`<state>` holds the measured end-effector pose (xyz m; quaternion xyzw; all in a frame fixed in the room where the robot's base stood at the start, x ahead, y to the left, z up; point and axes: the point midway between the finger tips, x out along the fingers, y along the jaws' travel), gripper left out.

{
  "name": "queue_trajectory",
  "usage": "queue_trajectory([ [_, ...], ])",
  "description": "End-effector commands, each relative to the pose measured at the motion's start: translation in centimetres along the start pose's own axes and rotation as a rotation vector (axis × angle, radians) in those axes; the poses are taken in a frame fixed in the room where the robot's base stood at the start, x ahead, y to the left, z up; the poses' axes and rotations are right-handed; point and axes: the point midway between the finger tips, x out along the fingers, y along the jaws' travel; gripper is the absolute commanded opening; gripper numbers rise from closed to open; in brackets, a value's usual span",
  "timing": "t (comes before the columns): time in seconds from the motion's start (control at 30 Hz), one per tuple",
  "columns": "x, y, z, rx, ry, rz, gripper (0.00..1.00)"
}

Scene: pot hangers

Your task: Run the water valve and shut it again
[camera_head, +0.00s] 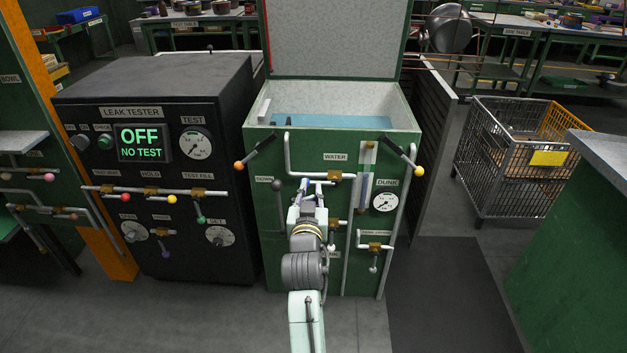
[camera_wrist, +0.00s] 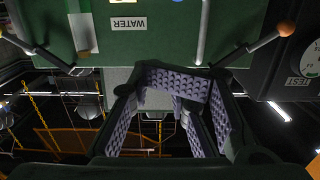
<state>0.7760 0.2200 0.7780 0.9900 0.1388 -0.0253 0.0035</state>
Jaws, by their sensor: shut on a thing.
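The water valve (camera_head: 335,176) is a brass body on a grey pipe under the WATER label, on the front of the green tank cabinet (camera_head: 265,215). My gripper (camera_head: 315,184) is at the pipework just left of the brass body, shut on the valve's handle, which its fingers largely hide. The wrist view is upside down. It shows the purple padded fingers of my gripper (camera_wrist: 178,102) with a small grey piece between them, and the WATER label (camera_wrist: 128,23) beyond. The handle's angle cannot be made out.
Levers with an orange ball (camera_head: 239,165) and a yellow ball (camera_head: 419,171) stick out on either side. A gauge (camera_head: 384,202) and a lower valve (camera_head: 374,247) are to the right. The black leak tester (camera_head: 160,100) stands left. Blue water (camera_head: 330,121) shows inside the open tank.

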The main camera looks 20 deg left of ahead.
Motion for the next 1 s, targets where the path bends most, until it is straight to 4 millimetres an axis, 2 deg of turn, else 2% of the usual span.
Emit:
queue_trajectory([
  [0.17,0.8,0.0,-0.2,0.001,0.002,0.000,0.00],
  [0.27,2.3,0.0,-0.3,0.000,0.001,0.000,0.00],
  [0.63,10.0,-0.1,-0.5,0.001,0.002,-0.001,0.00],
  [0.8,10.6,-0.2,2.3,-0.001,-0.002,-0.003,0.00],
  [1.0,11.0,-0.1,3.6,0.000,0.002,-0.002,0.00],
])
